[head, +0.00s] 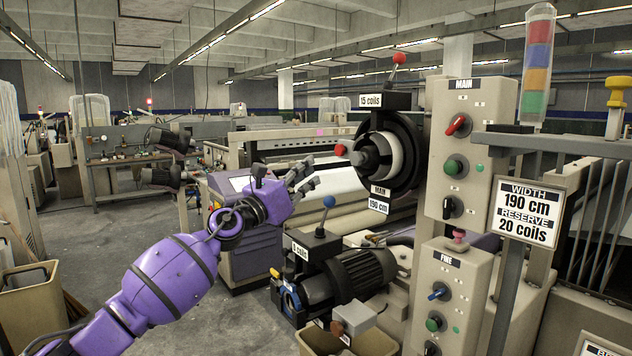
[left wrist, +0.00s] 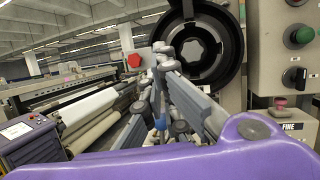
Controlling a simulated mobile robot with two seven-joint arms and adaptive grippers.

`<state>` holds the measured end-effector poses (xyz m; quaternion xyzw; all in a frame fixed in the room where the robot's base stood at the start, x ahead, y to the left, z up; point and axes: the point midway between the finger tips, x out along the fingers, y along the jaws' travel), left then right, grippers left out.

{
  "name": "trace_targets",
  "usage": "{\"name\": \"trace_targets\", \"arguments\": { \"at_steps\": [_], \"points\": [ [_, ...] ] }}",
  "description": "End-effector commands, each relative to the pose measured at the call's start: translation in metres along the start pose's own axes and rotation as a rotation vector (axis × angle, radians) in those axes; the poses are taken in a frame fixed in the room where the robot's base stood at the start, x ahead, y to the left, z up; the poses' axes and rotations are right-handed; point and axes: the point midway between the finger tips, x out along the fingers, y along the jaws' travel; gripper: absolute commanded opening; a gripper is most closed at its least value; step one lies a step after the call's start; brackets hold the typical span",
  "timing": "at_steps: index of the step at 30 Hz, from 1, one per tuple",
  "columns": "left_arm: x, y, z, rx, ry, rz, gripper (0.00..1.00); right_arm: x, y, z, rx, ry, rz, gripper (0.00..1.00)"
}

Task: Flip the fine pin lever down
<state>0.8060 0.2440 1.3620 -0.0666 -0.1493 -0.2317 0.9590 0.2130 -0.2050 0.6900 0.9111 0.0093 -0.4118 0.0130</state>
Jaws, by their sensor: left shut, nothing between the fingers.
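The fine pin lever, with a blue ball knob (head: 328,202), stands upright on the lower feeder (head: 350,280) in the head view. In the left wrist view, a bit of blue (left wrist: 160,123) shows behind my fingers and is mostly hidden. My left gripper (head: 307,177) is shut and empty, up and left of the blue knob in the head view. Its fingers (left wrist: 166,72) also fill the middle of the left wrist view. I cannot tell whether they touch the lever. My right gripper is not in view.
The MAIN feeder (head: 400,150) sits above, with a red-knobbed lever (head: 398,58) standing up. The MAIN panel (head: 465,160) and FINE panel (head: 450,300) stand to the right. A bin (head: 315,342) is below the lower feeder. Floor is open at left (head: 90,240).

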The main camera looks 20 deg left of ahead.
Motion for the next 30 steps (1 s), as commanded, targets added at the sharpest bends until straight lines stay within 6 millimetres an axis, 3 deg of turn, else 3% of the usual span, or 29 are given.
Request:
{"name": "trace_targets", "arguments": {
  "at_steps": [1, 6, 24, 27, 30],
  "points": [
    [-0.004, -0.003, 0.015, 0.005, -0.004, -0.003, 0.0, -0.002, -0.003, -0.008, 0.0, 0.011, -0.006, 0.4],
    [-0.014, -0.004, 0.026, 0.0, -0.001, -0.003, 0.0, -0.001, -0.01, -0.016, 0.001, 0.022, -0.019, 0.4],
    [-0.017, -0.004, 0.026, -0.014, 0.002, -0.002, 0.0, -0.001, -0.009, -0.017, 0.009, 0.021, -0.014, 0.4],
    [-0.017, -0.001, 0.031, -0.103, -0.019, 0.013, 0.0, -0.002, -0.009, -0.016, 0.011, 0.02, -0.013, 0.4],
    [-0.015, -0.014, 0.046, -0.353, -0.08, 0.007, 0.0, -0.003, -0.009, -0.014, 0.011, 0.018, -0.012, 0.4]
  ]
}}
